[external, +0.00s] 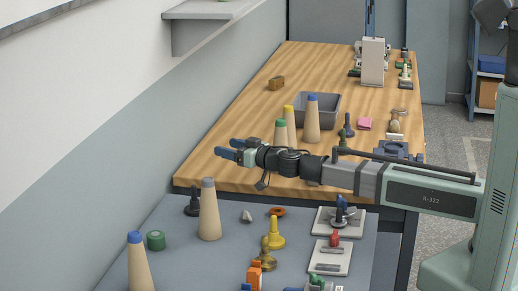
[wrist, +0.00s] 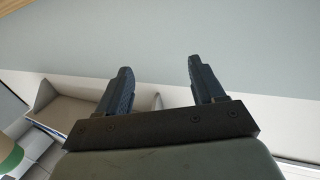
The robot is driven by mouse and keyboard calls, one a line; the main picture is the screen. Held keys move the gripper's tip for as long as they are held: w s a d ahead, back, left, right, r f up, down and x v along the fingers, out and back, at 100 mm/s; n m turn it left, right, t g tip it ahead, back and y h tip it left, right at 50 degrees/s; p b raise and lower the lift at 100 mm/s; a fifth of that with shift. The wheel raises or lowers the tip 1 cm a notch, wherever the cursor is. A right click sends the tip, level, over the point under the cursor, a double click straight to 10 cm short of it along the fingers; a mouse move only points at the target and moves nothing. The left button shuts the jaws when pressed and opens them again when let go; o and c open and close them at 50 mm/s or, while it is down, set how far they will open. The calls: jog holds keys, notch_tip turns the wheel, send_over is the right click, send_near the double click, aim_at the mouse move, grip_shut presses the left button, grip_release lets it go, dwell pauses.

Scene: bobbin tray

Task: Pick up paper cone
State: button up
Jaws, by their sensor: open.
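Several tan paper cones stand upright. On the wooden bench are a blue-tipped cone (external: 312,122), a yellow-tipped cone (external: 290,122) and a green-tipped cone (external: 280,134). On the grey-blue table in front are a grey-tipped cone (external: 209,213) and a blue-tipped cone (external: 138,266). My gripper (external: 232,150) is open and empty, pointing left above the bench's near left edge, left of the green-tipped cone. In the wrist view my open gripper (wrist: 158,78) has only wall between its fingers. A tan and green shape at that view's left edge is cut off; I cannot tell what it is.
A grey bin (external: 325,106) stands behind the bench cones. The front table holds a green roll (external: 155,240), yellow pieces (external: 273,236) and white plates (external: 331,258) with small parts. The wall (external: 110,140) runs close along the left. The bench's far middle is mostly clear.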

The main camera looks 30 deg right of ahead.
jog(key=s+a+n+g+y, duration=0.5)
jog(key=s+n+g+y, duration=0.2)
jog(key=y, duration=0.1)
jog(key=n+g+y, duration=0.3)
jog(key=n+g, duration=0.4)
jog(key=g, duration=0.3)
send_near(208, 185)
jog(key=shift+g, duration=0.3)
jog(key=shift+w+a+f, duration=0.1)
jog(key=shift+w+a, duration=0.1)
jog(key=shift+a, duration=1.35)
jog(key=shift+w+a+f, duration=0.1)
jog(key=shift+w+a, duration=0.1)
jog(key=shift+a, duration=1.35)
jog(key=shift+w+a+f, duration=0.1)
jog(key=shift+w+a, duration=0.1)
jog(key=shift+a, duration=1.35)
grip_shut()
jog(key=shift+r, duration=0.1)
